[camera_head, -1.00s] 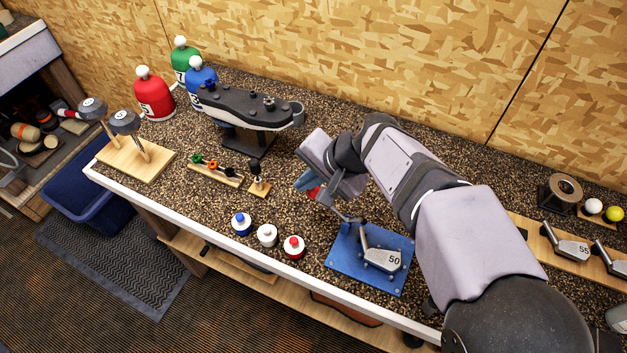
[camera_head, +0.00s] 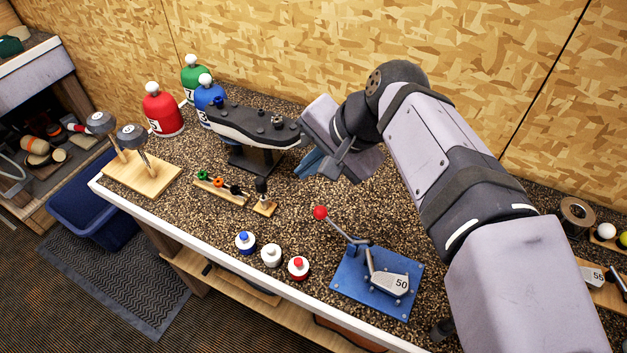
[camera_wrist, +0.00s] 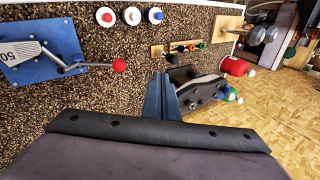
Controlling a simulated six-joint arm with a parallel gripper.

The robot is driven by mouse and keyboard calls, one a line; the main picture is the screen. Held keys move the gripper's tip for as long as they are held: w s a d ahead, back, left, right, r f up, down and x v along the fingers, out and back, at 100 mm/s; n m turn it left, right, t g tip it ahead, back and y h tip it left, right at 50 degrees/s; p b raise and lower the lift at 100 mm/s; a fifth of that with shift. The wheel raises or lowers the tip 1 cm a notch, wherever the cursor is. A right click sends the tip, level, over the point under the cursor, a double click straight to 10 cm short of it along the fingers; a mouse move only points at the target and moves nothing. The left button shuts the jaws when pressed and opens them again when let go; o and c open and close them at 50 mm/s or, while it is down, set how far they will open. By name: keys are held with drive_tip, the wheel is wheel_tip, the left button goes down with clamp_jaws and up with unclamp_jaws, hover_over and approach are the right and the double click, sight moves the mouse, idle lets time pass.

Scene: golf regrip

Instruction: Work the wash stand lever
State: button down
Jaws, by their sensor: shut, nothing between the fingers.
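The wash stand is a blue plate (camera_head: 352,282) on the counter, holding a grey club head marked 50 (camera_head: 388,282). Its lever ends in a red ball knob (camera_head: 320,213) that points up and to the left, with nothing touching it. The lever and red knob also show at the upper left of the wrist view (camera_wrist: 119,65). My gripper (camera_head: 307,168) is above the counter, behind the knob and apart from it. Its blue fingers (camera_wrist: 160,98) are shut and empty in the wrist view.
A black shoe-shaped fixture (camera_head: 250,125) stands just left of my gripper. A wooden rack (camera_head: 225,192) holds small tools.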

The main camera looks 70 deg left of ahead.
drive_tip(key=w+d+r+m+t+y+b, duration=0.1)
drive_tip(key=w+d+m+b, duration=0.15)
drive_tip(key=w, duration=0.45)
drive_tip(key=w+d+r+m+y+b, duration=0.1)
drive_tip(key=w+d+b, duration=0.15)
drive_tip(key=w, duration=0.45)
drive_tip(key=s+d+f+n+g+h, duration=0.1)
drive_tip(key=s+d+f+n, duration=0.2)
drive_tip(key=s+d, duration=0.1)
drive_tip(key=shift+d+f+h+p, duration=0.15)
drive_tip(key=shift+d+h+p, duration=0.25)
drive_tip(key=shift+d, duration=0.45)
drive_tip(key=s+a+r+p+x, duration=0.1)
drive_tip(key=p+x, duration=0.3)
drive_tip(key=x, duration=0.9)
drive_tip(key=shift+s+a, duration=0.25)
drive_tip(key=shift+a, duration=0.05)
drive_tip(key=shift+s+a+f, duration=0.1)
drive_tip(key=shift+f, duration=0.05)
